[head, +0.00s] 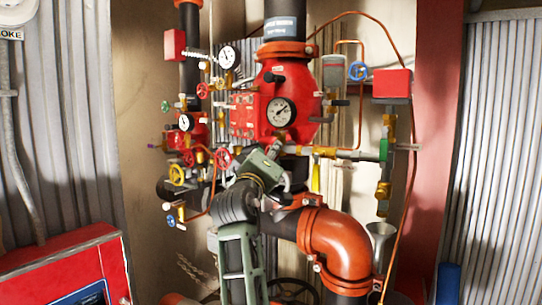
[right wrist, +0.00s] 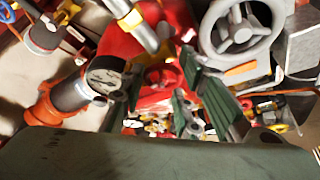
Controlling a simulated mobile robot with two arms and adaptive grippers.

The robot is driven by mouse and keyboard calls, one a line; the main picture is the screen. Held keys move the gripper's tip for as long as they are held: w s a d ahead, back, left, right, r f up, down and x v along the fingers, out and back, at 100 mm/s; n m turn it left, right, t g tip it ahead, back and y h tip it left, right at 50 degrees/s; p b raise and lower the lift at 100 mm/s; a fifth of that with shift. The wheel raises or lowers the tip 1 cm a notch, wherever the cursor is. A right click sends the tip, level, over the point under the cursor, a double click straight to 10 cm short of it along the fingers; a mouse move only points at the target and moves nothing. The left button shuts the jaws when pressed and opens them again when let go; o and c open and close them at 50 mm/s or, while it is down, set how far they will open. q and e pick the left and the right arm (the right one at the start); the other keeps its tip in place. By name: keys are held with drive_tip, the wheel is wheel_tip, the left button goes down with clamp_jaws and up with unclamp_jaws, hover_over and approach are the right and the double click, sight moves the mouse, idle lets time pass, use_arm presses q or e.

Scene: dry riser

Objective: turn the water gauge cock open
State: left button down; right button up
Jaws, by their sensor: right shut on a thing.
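The large round water gauge (head: 280,111) is on the red valve body (head: 300,82) in the head view. It also shows, tilted, in the right wrist view (right wrist: 103,78). My right gripper (head: 274,152) reaches up from below, just under this gauge. My left gripper is not in view.
Smaller gauges (head: 226,57) and coloured handwheels crowd the left side. A red handwheel (head: 223,158) is close left of my gripper. Brass and green pipework (head: 384,150) runs at the right. A big orange elbow (head: 338,243) lies below right.

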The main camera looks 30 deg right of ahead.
drive_tip(key=shift+s+r+n+y, duration=0.1)
drive_tip(key=shift+r+n+y, duration=0.25)
drive_tip(key=shift+n, duration=0.45)
drive_tip(key=o, duration=1)
drive_tip(key=shift+s+d, duration=0.1)
drive_tip(key=shift+f, duration=0.1)
drive_tip(key=v, duration=1.2)
drive_tip(key=shift+s, duration=0.1)
